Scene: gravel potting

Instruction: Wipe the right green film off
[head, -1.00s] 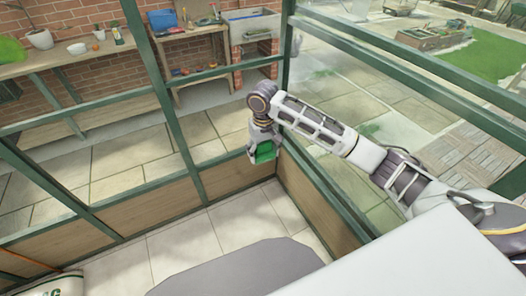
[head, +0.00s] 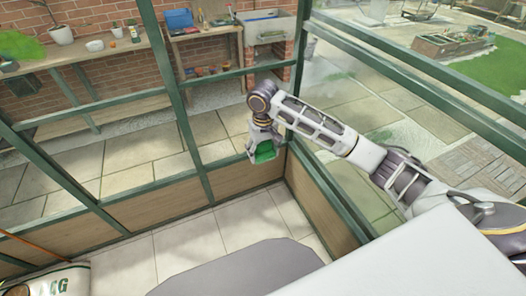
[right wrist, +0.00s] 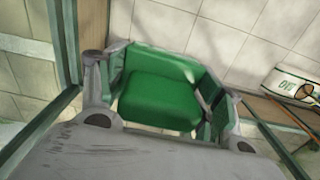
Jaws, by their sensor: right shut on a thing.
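My right gripper (head: 263,146) is shut on a green scrubbing pad (head: 266,154), held low near the corner of the green-framed glass walls. In the right wrist view the pad (right wrist: 160,100) sits between the two fingers. Faint green film (head: 408,134) shows on the right-hand glass, just beyond my right forearm, which hides part of that pane. Another faint greenish haze (head: 335,76) shows farther back on the same glass. The pad appears apart from both patches; contact with any glass cannot be told. My left gripper is not in view.
Green frame bars (head: 335,196) and low wooden panels edge the glass. A white bag (head: 48,279) lies on the floor at lower left. A potting bench (head: 205,38) and a sink (head: 268,30) stand beyond the glass.

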